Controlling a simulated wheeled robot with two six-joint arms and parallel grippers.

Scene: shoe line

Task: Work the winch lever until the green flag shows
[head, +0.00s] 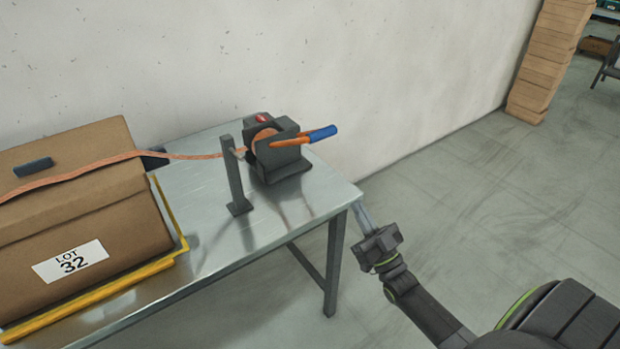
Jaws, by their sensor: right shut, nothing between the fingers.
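The winch (275,160) is a dark grey block bolted near the back right part of the metal table. Its orange lever has a blue grip (322,133) and points right, roughly level. A small red patch (262,117) shows on top of the winch; no green shows. An orange strap (190,157) runs from the winch leftward over a brown carton. My right gripper (361,212) is shut and empty, just off the table's right corner, below and to the right of the lever and apart from it. My left gripper is not in view.
The carton (120,215) labelled LOT 32 sits in a yellow frame (120,287) on the table (240,245). A grey post (234,175) stands left of the winch. A wall rises behind. Stacked cartons (548,60) stand far right. The floor to the right is clear.

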